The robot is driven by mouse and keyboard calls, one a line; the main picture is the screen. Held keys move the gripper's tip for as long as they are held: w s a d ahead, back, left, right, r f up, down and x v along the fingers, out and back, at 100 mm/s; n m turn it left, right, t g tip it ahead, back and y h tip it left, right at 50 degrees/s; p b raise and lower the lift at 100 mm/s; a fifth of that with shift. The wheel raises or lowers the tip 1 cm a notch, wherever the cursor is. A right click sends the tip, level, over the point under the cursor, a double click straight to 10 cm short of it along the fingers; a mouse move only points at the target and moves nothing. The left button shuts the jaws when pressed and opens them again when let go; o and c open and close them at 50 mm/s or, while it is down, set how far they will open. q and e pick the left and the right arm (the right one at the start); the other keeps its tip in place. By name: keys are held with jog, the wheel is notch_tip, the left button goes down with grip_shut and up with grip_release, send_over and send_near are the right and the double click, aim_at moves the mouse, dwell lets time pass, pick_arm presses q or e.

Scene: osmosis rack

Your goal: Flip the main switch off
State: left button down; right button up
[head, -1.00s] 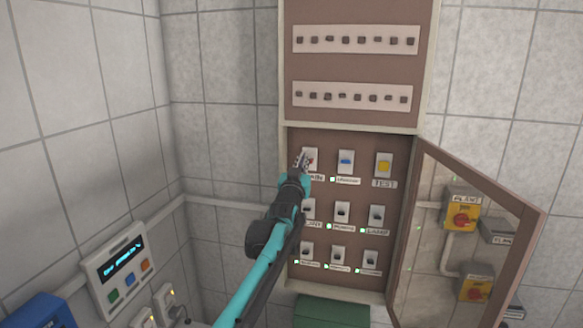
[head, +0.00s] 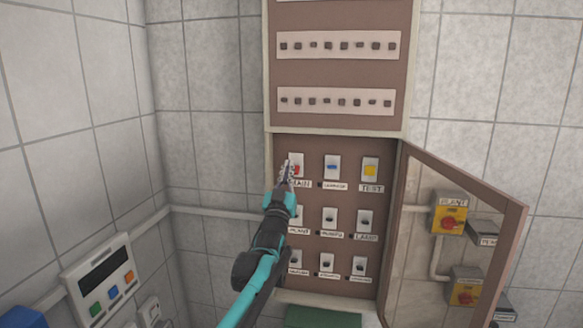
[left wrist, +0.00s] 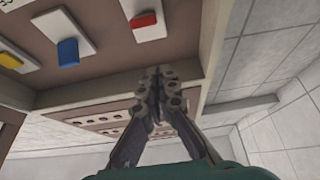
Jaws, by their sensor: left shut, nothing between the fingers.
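The main switch is a red rocker on a white plate (head: 298,158), at the top left of the switch rows in the open brown cabinet (head: 348,188). In the left wrist view the red rocker (left wrist: 145,20) shows at the top, above the fingertips. My left gripper (head: 286,172) is shut and empty, just in front of the switch's left side in the head view. It partly covers the plate and label. Contact cannot be told; in the left wrist view the gripper (left wrist: 160,92) appears apart from the rocker. My right gripper is not in view.
A blue switch (head: 332,167) and a yellow switch (head: 370,171) sit to the right, with two rows of dark switches below. The small lights beside the labels are dark. The glazed door (head: 514,225) stands open at right. A wall panel (head: 100,277) at lower left has a blank display.

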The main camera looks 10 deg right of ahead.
pick_arm(q)
jog(key=s+a+f+b, duration=0.1)
jog(key=s+f, duration=0.4)
jog(key=shift+a+f, duration=0.15)
jog(key=shift+a, duration=0.05)
jog(key=shift+f, duration=0.1)
